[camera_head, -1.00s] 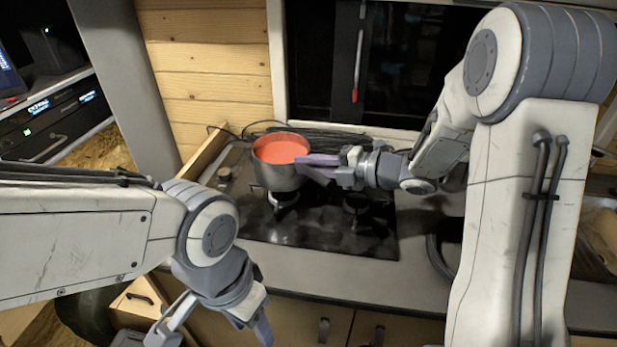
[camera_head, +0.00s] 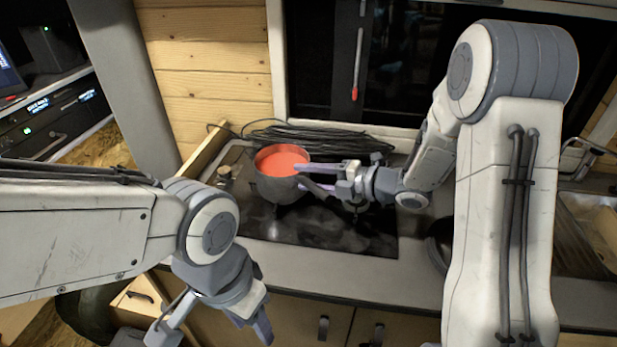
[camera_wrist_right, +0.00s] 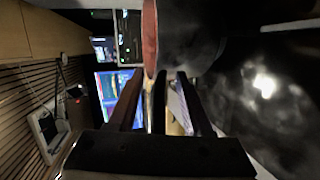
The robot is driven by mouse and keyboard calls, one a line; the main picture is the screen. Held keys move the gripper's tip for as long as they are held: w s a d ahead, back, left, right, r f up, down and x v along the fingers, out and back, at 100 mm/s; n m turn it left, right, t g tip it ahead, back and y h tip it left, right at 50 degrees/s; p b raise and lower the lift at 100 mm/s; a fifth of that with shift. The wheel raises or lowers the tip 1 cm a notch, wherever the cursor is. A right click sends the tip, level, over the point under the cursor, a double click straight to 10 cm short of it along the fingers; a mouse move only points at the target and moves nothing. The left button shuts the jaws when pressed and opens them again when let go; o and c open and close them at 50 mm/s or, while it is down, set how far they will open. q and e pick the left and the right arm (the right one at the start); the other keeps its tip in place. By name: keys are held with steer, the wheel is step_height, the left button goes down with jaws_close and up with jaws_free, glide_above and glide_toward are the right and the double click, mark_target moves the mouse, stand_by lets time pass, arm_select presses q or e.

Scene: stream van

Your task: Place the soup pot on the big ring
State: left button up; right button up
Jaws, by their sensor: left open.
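The soup pot (camera_head: 277,186), a grey metal pot with red soup (camera_head: 281,159), sits upright over the left part of the black hob and hides the ring beneath it. In the right wrist view the pot (camera_wrist_right: 190,35) is at the top, close beyond the fingers. My right gripper (camera_head: 312,178) is at the pot's right side, its fingers spread apart around the handle area; contact is unclear. My left gripper (camera_head: 215,340) is open and empty at the front, below the counter edge. Which ring is the big one cannot be told, as the pot and right gripper cover them.
The hob (camera_head: 300,232) has bare glass in front of the pot. Black cables (camera_head: 325,138) lie behind it, and a small knob (camera_head: 224,172) is at its left. A wooden edge (camera_head: 205,150) stands left of the hob. A dark round pan (camera_head: 440,245) is partly hidden behind my right arm.

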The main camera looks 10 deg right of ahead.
steer(key=b+v, duration=0.1)
steer(key=v, duration=1.1)
steer(key=shift+r, duration=0.1)
